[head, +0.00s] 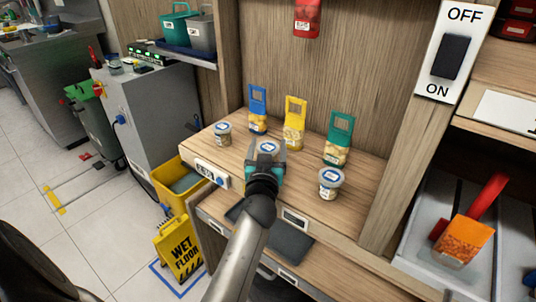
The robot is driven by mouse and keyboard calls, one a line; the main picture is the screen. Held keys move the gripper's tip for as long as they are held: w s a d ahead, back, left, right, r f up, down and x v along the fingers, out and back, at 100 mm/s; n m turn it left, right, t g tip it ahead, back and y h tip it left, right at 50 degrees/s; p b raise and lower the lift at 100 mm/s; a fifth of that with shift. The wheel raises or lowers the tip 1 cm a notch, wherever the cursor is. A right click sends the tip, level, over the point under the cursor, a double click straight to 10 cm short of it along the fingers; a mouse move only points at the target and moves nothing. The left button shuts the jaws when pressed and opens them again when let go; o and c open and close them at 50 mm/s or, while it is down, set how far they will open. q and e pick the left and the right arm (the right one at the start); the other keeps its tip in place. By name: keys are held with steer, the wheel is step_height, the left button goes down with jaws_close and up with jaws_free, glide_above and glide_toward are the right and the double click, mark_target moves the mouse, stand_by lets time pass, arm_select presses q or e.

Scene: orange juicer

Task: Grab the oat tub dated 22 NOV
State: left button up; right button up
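Three small tubs with blue-and-white lids stand on the wooden counter (300,200). One tub (222,133) is at the left, one tub (268,147) is in the middle, and one tub (330,183) is at the right. The date print is too small to read on any of them. My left gripper (266,158) is at the middle tub and covers its lower front; its fingers seem to lie at the tub's sides. I cannot tell whether they touch it. My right gripper is out of view.
Blue (257,108), yellow (294,124) and green (338,139) packets stand behind the tubs. A red packet (307,17) hangs above. A wooden upright (395,165) bounds the counter at the right. A yellow wet-floor sign (180,252) stands on the floor at the left.

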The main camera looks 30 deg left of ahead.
arm_select(q)
steer(key=c, duration=0.9)
steer(key=shift+c, duration=0.2)
